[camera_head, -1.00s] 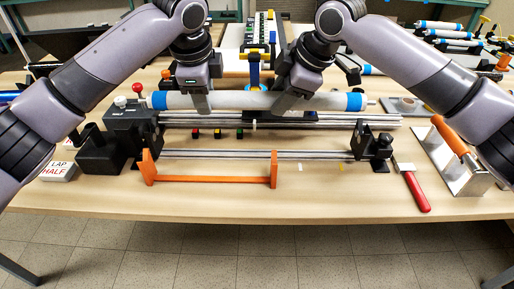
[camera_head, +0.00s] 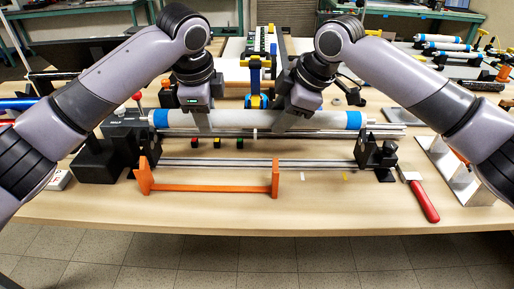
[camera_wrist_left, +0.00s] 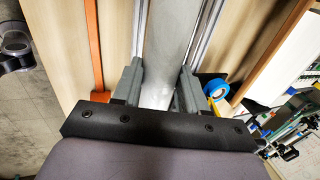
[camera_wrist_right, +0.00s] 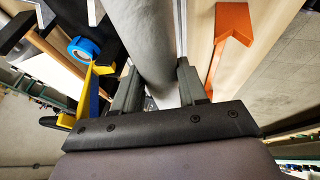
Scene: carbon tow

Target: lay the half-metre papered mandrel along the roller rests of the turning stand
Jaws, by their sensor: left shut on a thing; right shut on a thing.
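The papered mandrel (camera_head: 245,120) is a long grey cylinder with blue bands at both ends. It is level, running left to right above the rear rails of the turning stand (camera_head: 113,127). My left gripper (camera_head: 202,121) is shut on it left of the middle, and my right gripper (camera_head: 286,120) is shut on it right of the middle. The mandrel also shows between the jaws in the left wrist view (camera_wrist_left: 170,45) and right wrist view (camera_wrist_right: 150,40). The roller rests are mostly hidden, so I cannot tell whether the mandrel touches them.
An orange frame (camera_head: 208,188) stands in front of the stand's front rails (camera_head: 300,162). A black end block (camera_head: 378,151) closes the right. A red-handled tool (camera_head: 424,203) lies at the front right. Small coloured buttons (camera_head: 217,143) sit below the mandrel. The front table strip is mostly clear.

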